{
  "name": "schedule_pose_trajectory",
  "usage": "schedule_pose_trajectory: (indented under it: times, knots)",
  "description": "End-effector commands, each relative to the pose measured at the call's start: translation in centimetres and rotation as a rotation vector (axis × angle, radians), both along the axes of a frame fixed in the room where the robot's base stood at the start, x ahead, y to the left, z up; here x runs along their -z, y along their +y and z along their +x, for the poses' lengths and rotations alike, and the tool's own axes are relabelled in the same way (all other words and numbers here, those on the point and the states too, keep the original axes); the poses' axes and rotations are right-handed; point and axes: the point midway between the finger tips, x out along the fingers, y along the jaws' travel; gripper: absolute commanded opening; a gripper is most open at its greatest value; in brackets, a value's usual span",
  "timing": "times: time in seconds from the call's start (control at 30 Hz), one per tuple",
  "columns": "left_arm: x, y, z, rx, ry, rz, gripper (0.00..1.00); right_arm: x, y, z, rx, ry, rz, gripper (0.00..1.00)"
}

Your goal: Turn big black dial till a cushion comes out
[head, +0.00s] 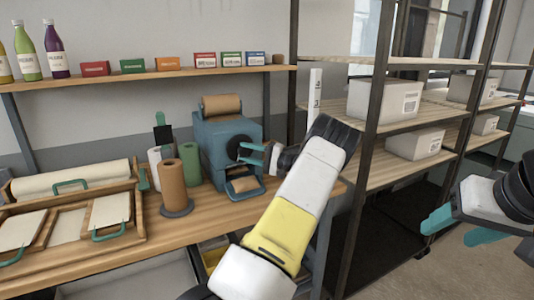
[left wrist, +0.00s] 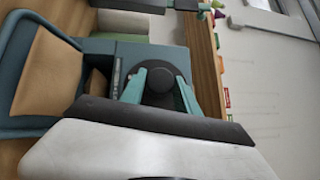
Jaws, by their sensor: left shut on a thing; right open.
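The blue-grey machine (head: 212,140) stands on the wooden bench, with a brown paper roll (head: 221,104) on top. Its big black dial (head: 233,148) is on the side facing right and is partly hidden by my left gripper. In the left wrist view the dial's round knob (left wrist: 160,82) sits between the two teal fingers. My left gripper (head: 257,150) is shut on the dial. A brown piece (head: 245,184) shows at the machine's low outlet, and a tan surface (left wrist: 48,72) lies within the teal frame in the left wrist view. My right gripper (head: 462,228) is open and empty, far right.
A brown roll (head: 173,186) on a dark base and a green roll (head: 190,164) stand left of the machine. Wooden trays (head: 110,212) with green handles fill the bench's left. A dark-framed shelf (head: 371,120) with white boxes (head: 385,101) stands right.

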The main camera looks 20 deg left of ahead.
Motion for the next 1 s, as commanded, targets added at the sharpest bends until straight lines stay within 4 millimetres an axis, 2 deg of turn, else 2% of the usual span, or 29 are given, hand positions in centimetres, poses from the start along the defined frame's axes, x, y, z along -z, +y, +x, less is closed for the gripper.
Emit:
schedule_pose_trajectory:
  times: [0.43,0.47,0.53,0.87,1.0]
  knots:
    - [0.0,0.0,0.1,0.003,0.007,0.006,0.0,0.0,0.0,0.0,0.0,0.0,0.0,0.58]
    - [0.0,0.0,0.1,0.002,0.007,0.006,0.43,0.0,0.0,0.0,0.0,0.0,0.0,0.58]
    - [0.0,0.0,0.1,0.002,0.006,0.006,0.57,0.0,0.0,0.0,0.0,0.0,0.0,0.58]
    - [0.0,-0.1,0.0,0.002,0.007,0.005,0.59,0.0,0.0,0.0,0.0,0.0,0.0,0.58]
    - [0.2,-1.6,0.2,0.005,0.007,0.006,0.59,0.0,0.0,0.0,0.0,0.0,0.0,0.58]
